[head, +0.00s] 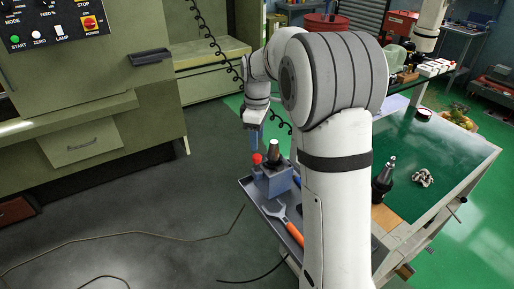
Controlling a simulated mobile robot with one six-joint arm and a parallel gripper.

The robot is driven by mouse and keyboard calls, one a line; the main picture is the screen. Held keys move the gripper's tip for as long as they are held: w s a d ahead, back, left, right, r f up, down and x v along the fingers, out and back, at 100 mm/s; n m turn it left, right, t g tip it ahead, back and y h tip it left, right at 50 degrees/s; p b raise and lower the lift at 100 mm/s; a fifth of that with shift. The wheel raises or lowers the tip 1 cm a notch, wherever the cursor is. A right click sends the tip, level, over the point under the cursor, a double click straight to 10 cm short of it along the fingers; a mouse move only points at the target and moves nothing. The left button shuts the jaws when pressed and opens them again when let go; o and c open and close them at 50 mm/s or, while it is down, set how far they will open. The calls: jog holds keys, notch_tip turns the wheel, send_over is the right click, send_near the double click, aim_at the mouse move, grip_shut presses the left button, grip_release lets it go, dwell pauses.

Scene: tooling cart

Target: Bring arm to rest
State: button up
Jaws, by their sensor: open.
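My arm rises through the middle of the head view and bends over to the left. My gripper (254,143) hangs at its far end, pointing down, above the back left corner of the tooling cart tray (259,197). It is open, and I see nothing held in it, though the fingers are small here. Just below it is a red knob (257,158) beside a blue-grey block (270,182). A dark tapered tool holder (273,154) stands upright in the block. My arm hides the right part of the tray.
A spanner with an orange handle (293,231) lies on the tray. A green machine (95,140) stands at left; a coiled cable hangs behind my gripper. Floor at lower left is mostly clear.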

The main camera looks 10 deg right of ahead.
jog(key=shift+r, duration=0.6)
jog(key=shift+s+r, duration=0.1)
jog(key=s+m+t, duration=0.3)
jog(key=s+m, duration=0.9)
jog(key=s, duration=1.6)
jog(key=shift+s+r, duration=0.25)
jog(key=shift+r, duration=0.1)
jog(key=shift+a, duration=0.1)
